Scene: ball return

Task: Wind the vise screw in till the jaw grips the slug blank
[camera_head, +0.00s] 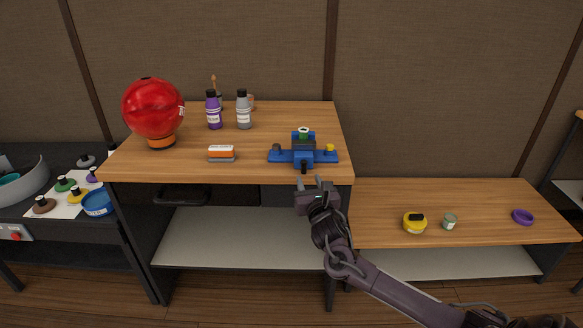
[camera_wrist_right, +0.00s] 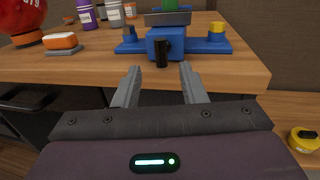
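The blue vise (camera_head: 304,154) stands near the front right of the wooden bench top, and it fills the top middle of the right wrist view (camera_wrist_right: 172,46). Its black screw end (camera_wrist_right: 161,54) faces me over the front edge. A green piece, perhaps the slug blank (camera_wrist_right: 177,5), shows at the top of the vise; how it sits between the jaws is hidden. My right gripper (camera_head: 309,182) is just in front of the bench edge, below the screw. Its two fingers (camera_wrist_right: 159,84) are apart with nothing between them. My left gripper is out of view.
On the bench are a red ball (camera_head: 153,108), an orange and white block (camera_head: 221,153), a purple bottle (camera_head: 213,112) and a grey bottle (camera_head: 243,111). A lower shelf at right holds a yellow tape measure (camera_head: 415,223), a small jar (camera_head: 450,222) and a purple ring (camera_head: 522,217).

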